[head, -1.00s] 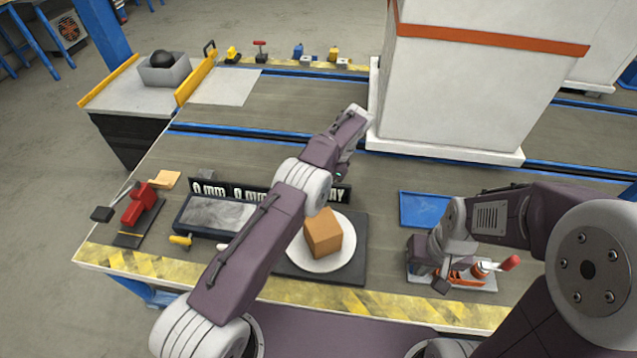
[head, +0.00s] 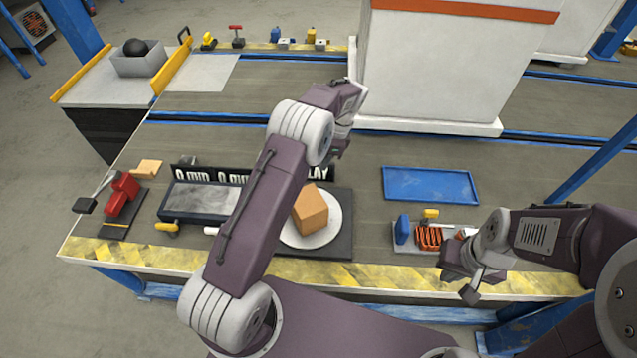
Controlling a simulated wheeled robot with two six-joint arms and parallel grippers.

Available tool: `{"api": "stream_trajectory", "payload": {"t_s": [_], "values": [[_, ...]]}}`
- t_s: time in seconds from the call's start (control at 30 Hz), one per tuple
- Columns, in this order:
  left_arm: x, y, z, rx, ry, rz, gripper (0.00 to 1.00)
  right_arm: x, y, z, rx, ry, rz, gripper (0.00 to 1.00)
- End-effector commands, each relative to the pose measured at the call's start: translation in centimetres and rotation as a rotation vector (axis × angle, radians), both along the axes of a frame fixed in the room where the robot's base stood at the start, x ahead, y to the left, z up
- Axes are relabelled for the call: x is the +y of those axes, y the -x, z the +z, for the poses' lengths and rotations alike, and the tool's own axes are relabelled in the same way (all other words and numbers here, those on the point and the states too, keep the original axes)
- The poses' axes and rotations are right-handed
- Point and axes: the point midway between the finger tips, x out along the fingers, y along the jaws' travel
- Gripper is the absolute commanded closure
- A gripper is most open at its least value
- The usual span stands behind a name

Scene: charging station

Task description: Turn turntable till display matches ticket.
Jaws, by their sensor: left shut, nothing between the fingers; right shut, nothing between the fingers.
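The turntable is a white disc (head: 300,241) on a dark square base (head: 343,248), with an orange-brown box (head: 311,209) on it. Behind it stands a black sign (head: 321,173) with white lettering, partly hidden by my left arm. A grey panel in a dark frame (head: 205,198) lies left of the turntable. I cannot make out a reading on it, or identify a ticket. My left gripper (head: 339,148) is shut, above and behind the turntable, apart from the box. My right gripper (head: 467,284) is shut at the table's front edge, right of the turntable and apart from it.
A tray with orange and blue items (head: 403,231) sits beside my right gripper. A blue tray (head: 430,184) lies behind it. A red tool (head: 122,195) is at the left. A tall white block (head: 440,75) stands behind. Free table lies right of the blue tray.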

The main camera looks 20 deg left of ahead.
Motion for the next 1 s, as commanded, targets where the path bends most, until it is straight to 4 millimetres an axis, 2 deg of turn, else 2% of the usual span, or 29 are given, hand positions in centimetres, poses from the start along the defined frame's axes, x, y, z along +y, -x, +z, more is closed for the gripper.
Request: {"api": "stream_trajectory", "payload": {"t_s": [0.17, 0.57, 0.7, 0.8, 1.0], "values": [[0.3, 0.2, -1.8, 0.003, -0.001, 0.0, 1.0, 0.0, 0.0, -0.7, 0.0, 0.0, 0.0, 1.0], [2.3, 0.9, -10.2, 0.003, -0.001, 0.002, 1.0, 0.0, 0.0, -3.0, 0.0, 0.0, 0.0, 1.0], [4.5, 1.7, -9.8, 0.001, -0.002, 0.004, 1.0, 0.0, 0.0, -3.2, 0.0, 0.0, 0.0, 1.0], [5.4, 2.0, -9.8, 0.0, -0.001, 0.001, 1.0, 0.0, 0.0, -3.3, 0.0, 0.0, 0.0, 1.0], [6.0, 2.3, -9.7, 0.0, -0.001, 0.0, 1.0, 0.0, 0.0, -3.4, 0.0, 0.0, 0.0, 1.0]]}}
